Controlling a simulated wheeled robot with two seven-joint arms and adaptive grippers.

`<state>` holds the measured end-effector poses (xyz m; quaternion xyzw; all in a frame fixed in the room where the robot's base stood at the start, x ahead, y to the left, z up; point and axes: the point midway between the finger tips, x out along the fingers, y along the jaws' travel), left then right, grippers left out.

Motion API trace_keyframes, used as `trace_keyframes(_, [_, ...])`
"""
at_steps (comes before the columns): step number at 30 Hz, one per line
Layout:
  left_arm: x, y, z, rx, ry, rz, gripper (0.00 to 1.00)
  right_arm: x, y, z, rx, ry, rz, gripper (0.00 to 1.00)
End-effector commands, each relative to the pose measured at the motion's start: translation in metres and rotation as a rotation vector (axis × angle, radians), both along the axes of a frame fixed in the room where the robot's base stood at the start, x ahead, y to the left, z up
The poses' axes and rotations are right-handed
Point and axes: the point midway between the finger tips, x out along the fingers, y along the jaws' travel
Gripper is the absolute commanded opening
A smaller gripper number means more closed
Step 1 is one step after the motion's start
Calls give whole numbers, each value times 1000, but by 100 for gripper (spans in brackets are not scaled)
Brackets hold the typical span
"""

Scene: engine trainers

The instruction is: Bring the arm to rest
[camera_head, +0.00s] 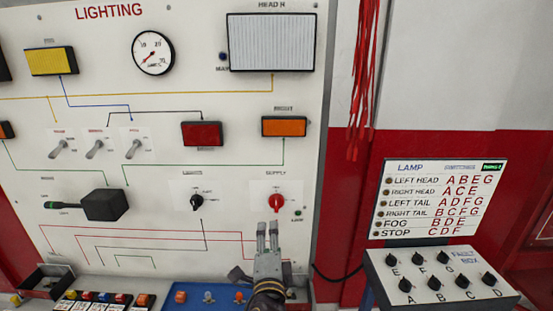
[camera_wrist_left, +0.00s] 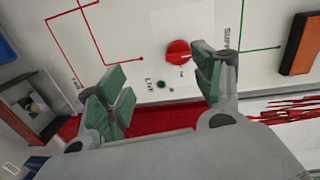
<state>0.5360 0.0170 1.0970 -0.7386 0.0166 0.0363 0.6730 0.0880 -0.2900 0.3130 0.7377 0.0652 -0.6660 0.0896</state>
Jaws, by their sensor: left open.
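My left gripper (camera_head: 267,232) is in front of the lower right of the white lighting panel (camera_head: 230,130), just below the red supply knob (camera_head: 276,202). In the left wrist view the gripper (camera_wrist_left: 163,95) has its green-padded fingers spread wide with nothing between them. The red knob (camera_wrist_left: 178,52) shows beyond the fingers there, and I see no contact with it. My right gripper is in neither view.
A fault box (camera_head: 440,278) with several black knobs stands at the right below a lamp sign (camera_head: 437,198). Red cables (camera_head: 364,80) hang beside the panel. A blue tray (camera_head: 190,296) and a black bin (camera_head: 47,282) sit along the panel's bottom.

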Motion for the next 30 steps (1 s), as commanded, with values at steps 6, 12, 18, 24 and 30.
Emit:
trace_keyframes(6, [-9, 50, -63, -213, 200, 97, 67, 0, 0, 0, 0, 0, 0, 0])
trace_keyframes(12, [-36, 100, -128, -456, 415, 232, 67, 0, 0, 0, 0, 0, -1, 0])
trace_keyframes(18, [-78, 141, -183, -677, 608, 389, 67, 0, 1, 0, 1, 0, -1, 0])
trace_keyframes(24, [-127, 172, -222, -867, 776, 554, 67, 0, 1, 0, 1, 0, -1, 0])
trace_keyframes(30, [-160, 188, -240, -974, 873, 663, 67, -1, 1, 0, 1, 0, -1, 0])
